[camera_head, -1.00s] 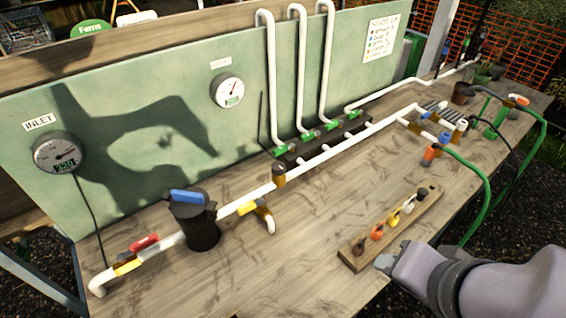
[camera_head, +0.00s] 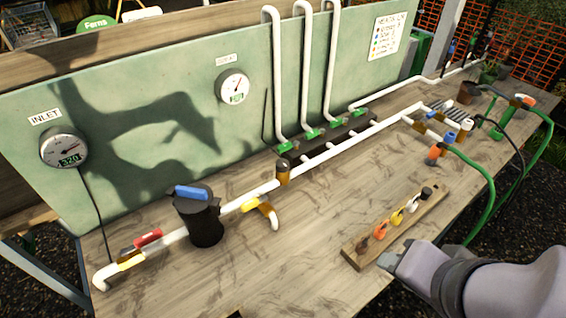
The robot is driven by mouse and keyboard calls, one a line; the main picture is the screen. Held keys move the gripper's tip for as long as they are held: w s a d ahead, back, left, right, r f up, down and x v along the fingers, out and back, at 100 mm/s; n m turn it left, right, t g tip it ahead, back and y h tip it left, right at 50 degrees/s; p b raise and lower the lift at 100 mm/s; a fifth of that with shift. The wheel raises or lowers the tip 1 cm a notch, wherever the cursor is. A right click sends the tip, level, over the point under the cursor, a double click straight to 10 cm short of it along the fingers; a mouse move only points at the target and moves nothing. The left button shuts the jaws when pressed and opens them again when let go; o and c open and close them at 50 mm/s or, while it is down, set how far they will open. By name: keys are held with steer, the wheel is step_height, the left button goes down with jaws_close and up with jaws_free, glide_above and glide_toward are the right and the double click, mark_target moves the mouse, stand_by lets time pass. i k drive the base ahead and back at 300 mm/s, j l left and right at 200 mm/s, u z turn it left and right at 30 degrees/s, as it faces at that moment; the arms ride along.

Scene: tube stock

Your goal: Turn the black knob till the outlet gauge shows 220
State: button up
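The outlet gauge (camera_head: 234,87) is a round white dial with a green display on the green panel; its number is too small to read. A small brass-coloured fitting with a dark top (camera_head: 283,168), which looks like the black knob, stands upright on the white pipe below and right of that gauge. My gripper (camera_head: 388,261) is at the lower right, close to the front of the wooden rack and well apart from the dark-topped fitting. Its fingers are small and partly hidden by my arm, so I cannot tell whether they are open.
The inlet gauge (camera_head: 64,149) shows 320. A black canister with a blue handle (camera_head: 200,214), a red handle (camera_head: 148,238) and a yellow handle (camera_head: 251,204) sit along the pipe. A wooden rack (camera_head: 367,246) holds several coloured nozzles. The front middle of the bench (camera_head: 290,270) is clear.

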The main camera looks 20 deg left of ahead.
mark_target(282, 165)
steer(key=i+l+u, duration=0.45)
steer(key=u, duration=0.15)
steer(key=i+l+u, duration=0.15)
steer(key=l+u, duration=0.15)
steer(key=l, duration=0.2)
